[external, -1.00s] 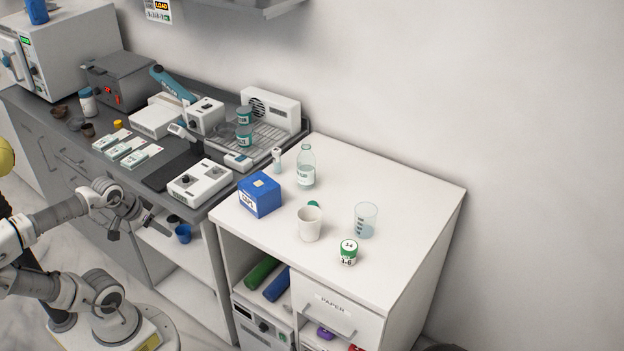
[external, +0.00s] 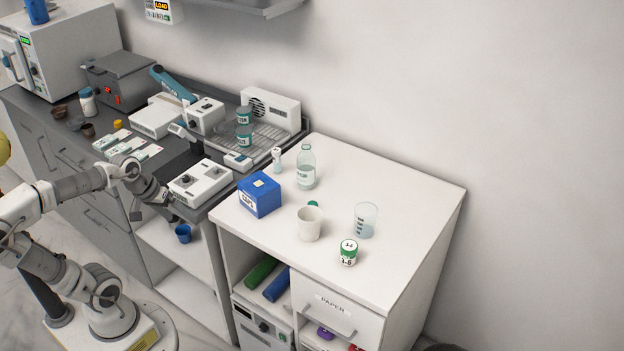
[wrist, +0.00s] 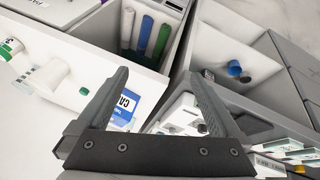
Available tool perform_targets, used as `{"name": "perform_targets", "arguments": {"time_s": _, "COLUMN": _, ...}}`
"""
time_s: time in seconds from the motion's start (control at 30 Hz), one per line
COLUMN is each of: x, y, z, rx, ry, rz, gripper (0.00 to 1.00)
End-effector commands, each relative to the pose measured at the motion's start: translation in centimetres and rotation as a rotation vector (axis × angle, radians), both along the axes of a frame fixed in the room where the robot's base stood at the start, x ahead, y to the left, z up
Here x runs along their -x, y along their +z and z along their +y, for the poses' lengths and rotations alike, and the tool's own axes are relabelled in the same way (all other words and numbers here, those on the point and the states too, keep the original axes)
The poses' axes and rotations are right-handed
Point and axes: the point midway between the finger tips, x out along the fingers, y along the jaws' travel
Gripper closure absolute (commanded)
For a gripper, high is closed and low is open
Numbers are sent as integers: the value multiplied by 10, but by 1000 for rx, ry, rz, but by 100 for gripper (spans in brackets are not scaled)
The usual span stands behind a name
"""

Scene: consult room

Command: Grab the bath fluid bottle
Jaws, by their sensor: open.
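A clear bottle with a pale label (external: 306,172) stands upright near the back of the white cabinet top. It looks like the bath fluid bottle, though its label is too small to read surely. It is not identifiable in the wrist view. My gripper (external: 172,212) is at the front edge of the grey counter, left of the white cabinet and well apart from the bottle. In the wrist view my gripper (wrist: 160,76) has its fingers spread, with nothing held between them.
On the white cabinet top (external: 405,200) stand a blue box (external: 260,195), a white cup (external: 309,224), a beaker (external: 365,220), a green-labelled jar (external: 348,253) and a small vial (external: 277,159). A white device (external: 200,184) sits on the counter near my gripper.

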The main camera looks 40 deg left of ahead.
Motion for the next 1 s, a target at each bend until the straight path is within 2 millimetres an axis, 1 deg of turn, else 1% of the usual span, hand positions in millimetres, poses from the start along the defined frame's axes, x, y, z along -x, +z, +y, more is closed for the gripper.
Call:
{"name": "perform_targets", "arguments": {"time_s": 0.03, "x": -15, "y": 12, "z": -7, "rx": 64, "ry": 57, "rz": 33, "gripper": 0}}
{"name": "perform_targets", "arguments": {"time_s": 0.1, "x": -35, "y": 19, "z": -17, "rx": 155, "ry": 137, "rz": 71, "gripper": 0}}
{"name": "perform_targets", "arguments": {"time_s": 0.17, "x": -52, "y": 25, "z": -25, "rx": 235, "ry": 208, "rz": 105, "gripper": 0}}
{"name": "perform_targets", "arguments": {"time_s": 0.3, "x": -95, "y": 37, "z": -42, "rx": 424, "ry": 374, "rz": 191, "gripper": 0}}
{"name": "perform_targets", "arguments": {"time_s": 0.37, "x": -114, "y": 41, "z": -48, "rx": 507, "ry": 449, "rz": 230, "gripper": 0}}
{"name": "perform_targets", "arguments": {"time_s": 0.5, "x": -160, "y": 49, "z": -58, "rx": 702, "ry": 626, "rz": 328, "gripper": 0}}
{"name": "perform_targets", "arguments": {"time_s": 0.57, "x": -180, "y": 52, "z": -60, "rx": 788, "ry": 703, "rz": 372, "gripper": 0}}
{"name": "perform_targets", "arguments": {"time_s": 0.6, "x": -193, "y": 54, "z": -61, "rx": 846, "ry": 755, "rz": 404, "gripper": 0}}
{"name": "perform_targets", "arguments": {"time_s": 0.73, "x": -237, "y": 58, "z": -60, "rx": 1036, "ry": 926, "rz": 509, "gripper": 0}}
{"name": "perform_targets", "arguments": {"time_s": 0.9, "x": -291, "y": 59, "z": -48, "rx": 1281, "ry": 1140, "rz": 651, "gripper": 0}}
{"name": "perform_targets", "arguments": {"time_s": 1.0, "x": -315, "y": 58, "z": -40, "rx": 1396, "ry": 1237, "rz": 719, "gripper": 0}}
